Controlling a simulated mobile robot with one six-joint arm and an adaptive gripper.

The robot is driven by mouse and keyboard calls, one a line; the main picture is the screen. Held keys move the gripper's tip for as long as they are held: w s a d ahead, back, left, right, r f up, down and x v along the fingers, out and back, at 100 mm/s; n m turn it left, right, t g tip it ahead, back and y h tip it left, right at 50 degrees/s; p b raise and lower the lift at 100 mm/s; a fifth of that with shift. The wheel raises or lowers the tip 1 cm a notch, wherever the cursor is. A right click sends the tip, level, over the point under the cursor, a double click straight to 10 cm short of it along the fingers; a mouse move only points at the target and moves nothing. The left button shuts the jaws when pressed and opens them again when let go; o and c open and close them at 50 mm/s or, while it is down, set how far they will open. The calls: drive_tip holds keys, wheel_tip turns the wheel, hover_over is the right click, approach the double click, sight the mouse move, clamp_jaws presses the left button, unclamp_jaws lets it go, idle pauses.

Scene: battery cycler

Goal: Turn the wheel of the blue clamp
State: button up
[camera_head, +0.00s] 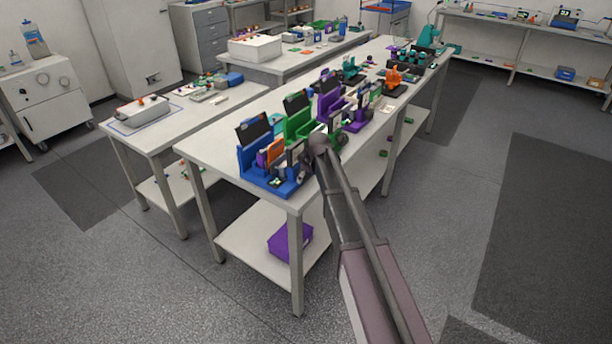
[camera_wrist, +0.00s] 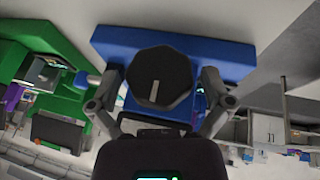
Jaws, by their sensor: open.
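The blue clamp (camera_head: 268,184) stands at the near corner of the long table in the head view. In the wrist view its blue body (camera_wrist: 205,50) fills the upper middle. Its dark, many-sided wheel (camera_wrist: 160,78) faces the wrist camera, with a pale line across its face. My gripper (camera_wrist: 161,88) is open, with one finger on each side of the wheel and gaps visible between them and it. In the head view my gripper (camera_head: 302,160) is small and dark against the clamp, and I cannot make out the wheel there.
A green clamp (camera_head: 297,125) and a purple clamp (camera_head: 328,100) stand in a row behind the blue one. The green body (camera_wrist: 62,50) also shows at left in the wrist view. A purple bin (camera_head: 290,242) sits on the lower shelf. Floor right of the table is clear.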

drive_tip(key=c, duration=1)
drive_tip(key=shift+w+d+m+g+y, duration=0.1)
drive_tip(key=shift+m+g+y, duration=0.2)
drive_tip(key=shift+g+y, duration=0.65)
drive_tip(key=g+y, duration=0.1)
drive_tip(key=g+b, duration=0.1)
drive_tip(key=g, duration=0.1)
drive_tip(key=shift+w+f+m+y, duration=0.1)
drive_tip(key=shift+f+m+y, duration=0.1)
drive_tip(key=shift+m+y, duration=0.2)
drive_tip(key=shift+m+g+y+b, duration=0.3)
drive_tip(key=shift+g+y+b, duration=0.95)
drive_tip(key=shift+g+b, duration=0.1)
drive_tip(key=shift+r, duration=0.1)
